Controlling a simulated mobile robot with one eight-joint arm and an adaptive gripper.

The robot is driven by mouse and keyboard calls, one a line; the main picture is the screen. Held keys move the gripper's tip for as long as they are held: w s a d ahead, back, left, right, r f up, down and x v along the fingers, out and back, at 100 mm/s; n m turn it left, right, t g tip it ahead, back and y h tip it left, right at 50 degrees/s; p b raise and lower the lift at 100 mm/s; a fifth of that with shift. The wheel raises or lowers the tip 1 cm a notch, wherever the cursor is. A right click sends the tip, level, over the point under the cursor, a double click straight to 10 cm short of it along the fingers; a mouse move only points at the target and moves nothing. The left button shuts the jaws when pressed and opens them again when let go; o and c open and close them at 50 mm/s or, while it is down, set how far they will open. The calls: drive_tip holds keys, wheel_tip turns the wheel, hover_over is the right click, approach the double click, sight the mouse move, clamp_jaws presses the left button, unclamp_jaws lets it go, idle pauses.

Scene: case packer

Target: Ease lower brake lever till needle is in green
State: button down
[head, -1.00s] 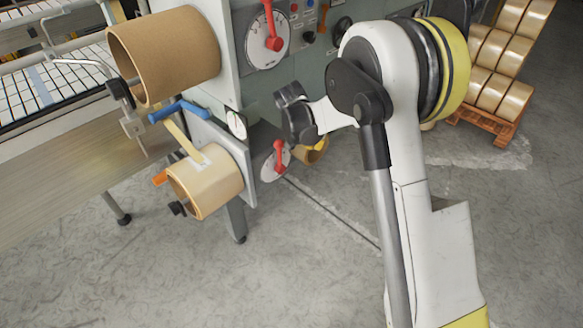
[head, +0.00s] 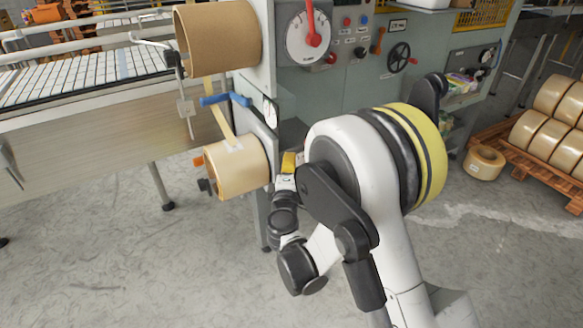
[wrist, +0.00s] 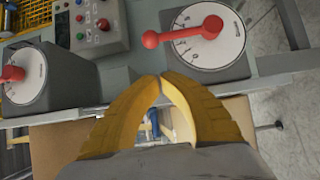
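The lower brake lever (wrist: 182,33), red with ball ends, sits on a white dial at right in the wrist view, which looks turned sideways. My gripper (wrist: 162,77) has its yellow fingertips together, just below the lever's left knob in the picture, with nothing seen between them; I see no contact with the knob. In the head view my gripper (head: 288,161) shows small and yellow beside the lower tape roll (head: 236,167); my arm hides the lower lever there. A round white gauge (head: 270,112) is nearly edge-on; its needle and green zone cannot be read.
The upper red lever (head: 313,30) and its dial stand above, near a button panel (wrist: 96,22). A large brown roll (head: 218,35) and a blue bar (head: 225,99) jut from the machine's left. Tape rolls on a pallet (head: 500,148) stand right. Grey floor is open in front.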

drive_tip(key=w+d+b, duration=0.2)
drive_tip(key=w+d, duration=0.1)
drive_tip(key=w, duration=0.3)
drive_tip(key=shift+f, duration=0.15)
drive_tip(key=shift+w+d+m+g+p, duration=0.5)
drive_tip(key=shift+d+m, duration=0.1)
drive_tip(key=shift+m, duration=0.1)
drive_tip(key=shift+s+a, duration=0.1)
